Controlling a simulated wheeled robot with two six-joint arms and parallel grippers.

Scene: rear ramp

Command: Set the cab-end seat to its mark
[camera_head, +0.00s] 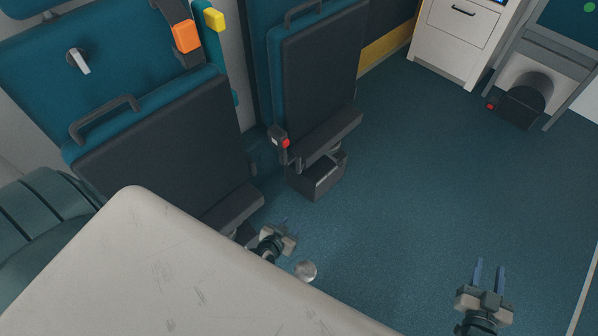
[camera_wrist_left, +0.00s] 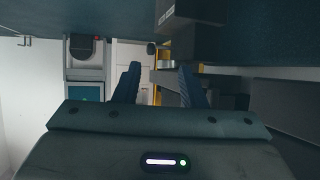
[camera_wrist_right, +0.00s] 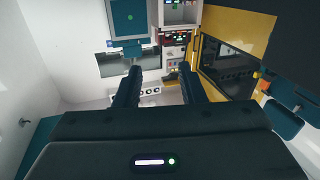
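The farther seat (camera_head: 318,70), by the yellow panel, is probably the cab-end seat. It has a dark front, teal edges and a top handle; its pad looks folded up. A small fitting with a red button (camera_head: 285,143) sits at its lower left corner. Below is a dark box-shaped base (camera_head: 318,177). I cannot make out a position mark. My left gripper (camera_head: 291,224) is open and empty, low near the seats, apart from that base. Its spread fingers show in the left wrist view (camera_wrist_left: 158,84). My right gripper (camera_head: 488,266) is open and empty over the floor at right.
A pale scuffed surface (camera_head: 190,270) fills the lower left foreground. A nearer dark-fronted seat (camera_head: 165,145) stands at left, with an orange buckle (camera_head: 186,36) above. A silver round thing (camera_head: 306,270) lies by the pale edge. A white cabinet (camera_head: 455,35) stands at the back. The middle floor is clear.

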